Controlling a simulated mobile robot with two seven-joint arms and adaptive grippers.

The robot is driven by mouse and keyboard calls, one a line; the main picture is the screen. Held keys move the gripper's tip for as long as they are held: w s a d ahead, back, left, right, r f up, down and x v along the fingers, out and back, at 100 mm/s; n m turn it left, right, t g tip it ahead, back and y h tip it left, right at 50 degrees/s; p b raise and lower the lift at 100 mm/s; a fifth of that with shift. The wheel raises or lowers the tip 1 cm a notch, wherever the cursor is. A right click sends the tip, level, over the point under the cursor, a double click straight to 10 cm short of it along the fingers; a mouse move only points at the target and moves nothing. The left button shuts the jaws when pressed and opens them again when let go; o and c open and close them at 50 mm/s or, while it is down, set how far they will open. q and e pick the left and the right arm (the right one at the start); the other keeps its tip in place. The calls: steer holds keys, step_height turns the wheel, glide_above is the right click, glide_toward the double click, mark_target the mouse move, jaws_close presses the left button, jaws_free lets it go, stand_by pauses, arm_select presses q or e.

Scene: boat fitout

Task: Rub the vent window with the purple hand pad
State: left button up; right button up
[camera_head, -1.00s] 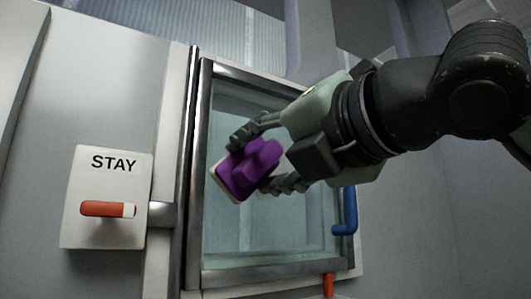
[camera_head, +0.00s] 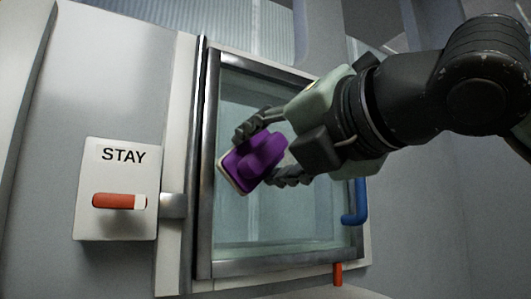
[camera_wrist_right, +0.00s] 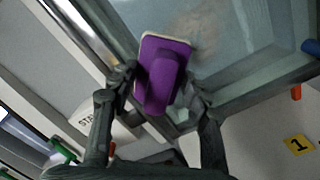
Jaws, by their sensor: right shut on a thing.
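The vent window (camera_head: 300,228) is a glass pane in a metal frame, seen in the head view and at the top of the right wrist view (camera_wrist_right: 265,65). The purple hand pad (camera_head: 254,160) has a pale underside and a raised grip. My right gripper (camera_head: 262,152) is shut on the pad's grip and holds it tilted in front of the pane. In the right wrist view the pad (camera_wrist_right: 163,72) sits between both fingers, and a brownish smudge (camera_wrist_right: 205,25) shows on the glass. I cannot tell whether the pad touches the glass. My left gripper is not in view.
A white plate marked STAY (camera_head: 118,225) with a red handle (camera_head: 118,201) is left of the window. A blue handle (camera_head: 357,205) is at the frame's right, with a red peg (camera_head: 338,274) below.

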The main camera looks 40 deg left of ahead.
steer(key=shift+w+a, duration=0.2)
steer(key=shift+a, duration=0.35)
